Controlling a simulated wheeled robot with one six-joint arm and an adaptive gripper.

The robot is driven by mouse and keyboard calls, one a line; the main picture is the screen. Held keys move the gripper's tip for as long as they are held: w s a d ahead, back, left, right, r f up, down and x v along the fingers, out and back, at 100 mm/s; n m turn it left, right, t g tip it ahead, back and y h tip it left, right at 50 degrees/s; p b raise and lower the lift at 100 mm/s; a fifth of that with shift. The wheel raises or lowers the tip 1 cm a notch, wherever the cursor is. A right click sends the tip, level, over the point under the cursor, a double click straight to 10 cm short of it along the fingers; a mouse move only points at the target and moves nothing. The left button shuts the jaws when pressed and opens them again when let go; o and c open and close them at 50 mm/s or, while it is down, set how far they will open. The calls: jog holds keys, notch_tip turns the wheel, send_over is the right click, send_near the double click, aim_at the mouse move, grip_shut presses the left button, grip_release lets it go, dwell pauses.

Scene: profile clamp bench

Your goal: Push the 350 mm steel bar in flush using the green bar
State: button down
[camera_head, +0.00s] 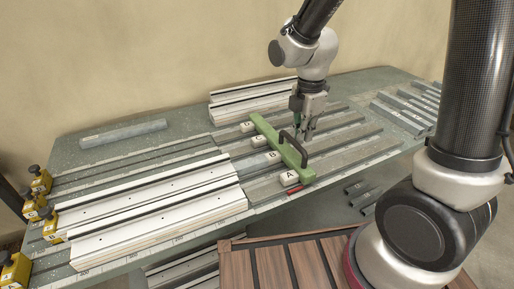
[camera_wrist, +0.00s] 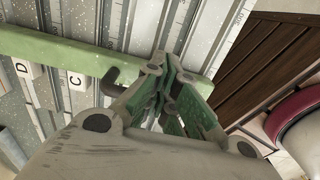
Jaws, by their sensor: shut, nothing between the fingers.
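The green bar (camera_head: 268,131) lies across the bench lanes, with a dark arched handle (camera_head: 298,150) on it. Both also show in the wrist view, the green bar (camera_wrist: 50,49) crossing the upper left and the handle (camera_wrist: 108,82) left of my fingers. My gripper (camera_head: 306,137) points down, shut and empty, close to the handle; contact cannot be told. Its fingers (camera_wrist: 165,84) are together in the wrist view. Which one is 350 mm cannot be read.
White blocks lettered D (camera_head: 247,127) to A (camera_head: 289,178) stand along the green bar. White profiles (camera_head: 150,222) fill the front left lanes, with yellow clamps (camera_head: 41,181) at their ends. A loose grey bar (camera_head: 123,133) lies back left. A slatted wooden top (camera_head: 285,268) is in front.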

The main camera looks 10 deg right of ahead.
jog(key=s+a, duration=0.2)
jog(key=a, duration=0.6)
jog(key=shift+s+a, duration=0.55)
jog(key=shift+a, duration=0.35)
dwell(0.6)
notch_tip(320, 180, up, 7)
jog(key=d, duration=0.1)
jog(key=shift+w+d, duration=0.2)
dwell(0.8)
